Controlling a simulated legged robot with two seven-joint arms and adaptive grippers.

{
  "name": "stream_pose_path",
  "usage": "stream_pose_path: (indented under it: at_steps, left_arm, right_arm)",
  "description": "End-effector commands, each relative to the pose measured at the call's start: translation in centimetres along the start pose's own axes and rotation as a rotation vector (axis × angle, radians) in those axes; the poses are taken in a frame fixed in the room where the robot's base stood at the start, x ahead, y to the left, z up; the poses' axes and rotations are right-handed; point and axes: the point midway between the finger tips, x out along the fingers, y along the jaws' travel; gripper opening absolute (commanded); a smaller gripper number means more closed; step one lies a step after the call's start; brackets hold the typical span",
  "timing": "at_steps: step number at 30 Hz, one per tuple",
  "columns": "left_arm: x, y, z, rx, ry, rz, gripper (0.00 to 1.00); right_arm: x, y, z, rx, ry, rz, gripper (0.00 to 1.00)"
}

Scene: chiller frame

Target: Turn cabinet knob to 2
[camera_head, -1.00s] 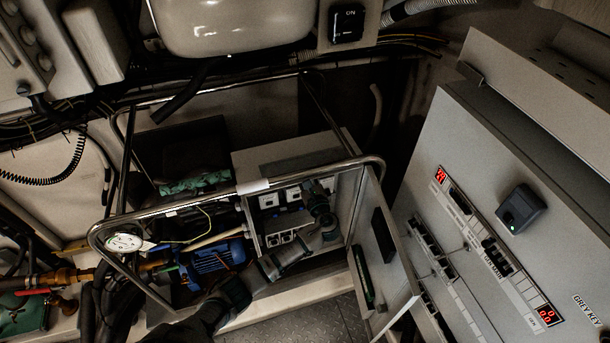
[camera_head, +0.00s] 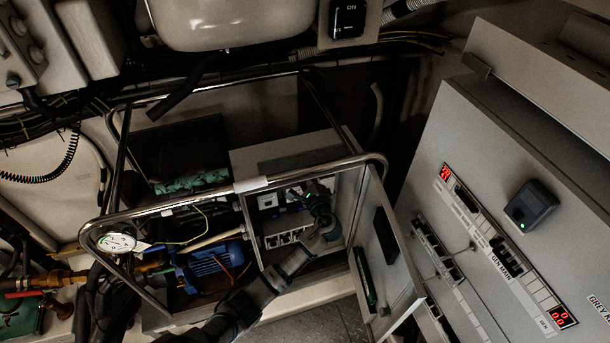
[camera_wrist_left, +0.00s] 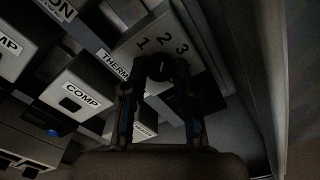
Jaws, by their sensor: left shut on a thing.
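The open grey cabinet (camera_head: 285,150) stands inside a metal tube frame in the head view. My left arm reaches into it from below, with the left gripper (camera_head: 318,198) at its inner panel. In the left wrist view, the dark round knob (camera_wrist_left: 158,70) sits below a plate (camera_wrist_left: 178,40) marked 1, 2 and 3, by a label starting "THERM". My left gripper (camera_wrist_left: 160,100) is shut on the knob, one finger on each side. The fingers and the dark picture hide where the knob points. My right gripper is not in view.
The cabinet door (camera_head: 388,245) hangs open just right of my arm. The tube frame's front bar (camera_head: 200,203) crosses above my arm. Switch boxes labelled COMP (camera_wrist_left: 82,92) sit left of the knob. A large grey control cabinet (camera_head: 480,130) stands at the right.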

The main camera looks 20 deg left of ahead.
Motion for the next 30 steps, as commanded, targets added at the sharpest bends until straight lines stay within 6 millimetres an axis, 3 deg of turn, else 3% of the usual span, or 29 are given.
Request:
stream_pose_path:
  at_steps: [16, 17, 19, 30]
  left_arm:
    - [0.02, -0.04, 0.07, -0.026, -0.001, -0.001, 0.00]
    - [0.02, -0.03, 0.07, -0.026, -0.001, 0.000, 0.36]
    - [0.02, -0.03, 0.06, -0.025, -0.001, 0.000, 0.54]
    - [-0.43, 0.02, -0.04, -0.025, 0.001, 0.000, 0.54]
  right_arm:
    - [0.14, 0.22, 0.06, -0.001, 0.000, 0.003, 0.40]
    - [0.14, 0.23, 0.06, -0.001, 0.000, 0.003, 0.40]
    - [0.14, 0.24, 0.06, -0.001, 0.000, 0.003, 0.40]
    - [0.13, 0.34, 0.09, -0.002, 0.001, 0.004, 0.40]
